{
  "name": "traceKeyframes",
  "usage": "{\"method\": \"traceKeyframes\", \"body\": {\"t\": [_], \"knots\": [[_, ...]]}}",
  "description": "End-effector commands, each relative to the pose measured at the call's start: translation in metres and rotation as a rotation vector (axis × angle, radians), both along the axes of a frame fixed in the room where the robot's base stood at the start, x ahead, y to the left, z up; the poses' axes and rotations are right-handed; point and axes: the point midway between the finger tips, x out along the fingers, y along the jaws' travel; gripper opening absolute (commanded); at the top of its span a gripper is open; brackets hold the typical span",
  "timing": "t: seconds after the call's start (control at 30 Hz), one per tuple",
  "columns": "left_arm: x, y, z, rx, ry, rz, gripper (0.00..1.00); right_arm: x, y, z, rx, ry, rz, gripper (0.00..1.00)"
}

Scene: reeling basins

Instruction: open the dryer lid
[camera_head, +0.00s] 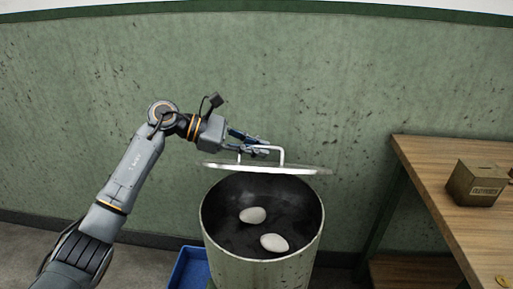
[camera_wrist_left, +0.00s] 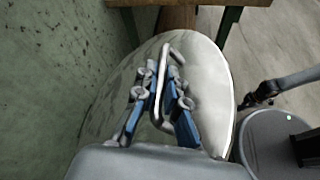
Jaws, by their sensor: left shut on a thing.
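The dryer (camera_head: 262,268) is a tall pale round drum with a dark inside, and two white cocoons (camera_head: 253,215) lie in it. Its round metal lid (camera_head: 310,170) is above the mouth, apart from the front rim and seen nearly edge-on. The lid also fills the middle of the left wrist view (camera_wrist_left: 205,75). My left gripper (camera_head: 262,146) is shut on the lid's bar handle (camera_head: 283,155). The handle shows between the blue fingers in the left wrist view (camera_wrist_left: 163,70). My right gripper is not clearly visible in either view.
A wooden table (camera_head: 440,190) stands to the right with a small labelled box (camera_head: 475,183) on it. A blue crate (camera_head: 190,268) is on the floor left of the dryer. A stained green wall (camera_head: 330,80) stands behind.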

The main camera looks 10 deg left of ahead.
Motion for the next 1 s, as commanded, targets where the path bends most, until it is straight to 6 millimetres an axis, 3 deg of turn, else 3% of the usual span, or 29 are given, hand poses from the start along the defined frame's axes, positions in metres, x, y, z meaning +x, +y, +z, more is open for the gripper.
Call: {"method": "traceKeyframes", "body": {"t": [0.13,0.17,0.2,0.57,0.73,1.0], "knots": [[0.000,0.000,0.000,-0.001,-0.001,0.000,0.00,0.000,0.000,0.000,0.000,0.000,0.000,0.00],[0.000,0.000,0.000,-0.001,-0.001,0.000,0.17,0.000,0.000,0.000,0.000,0.000,0.000,0.00],[0.000,0.000,0.000,-0.001,-0.001,0.000,0.21,0.000,0.000,0.000,0.000,0.000,0.000,0.00],[0.000,0.004,0.002,0.000,-0.002,0.002,0.21,0.000,0.001,0.000,0.001,0.000,0.000,0.00],[-0.003,0.026,0.011,0.001,-0.003,0.006,0.21,0.000,0.001,0.000,0.001,0.000,0.000,0.00],[-0.012,0.080,0.031,0.002,-0.001,0.006,0.21,0.000,0.000,0.000,0.000,0.000,0.000,0.00]]}}
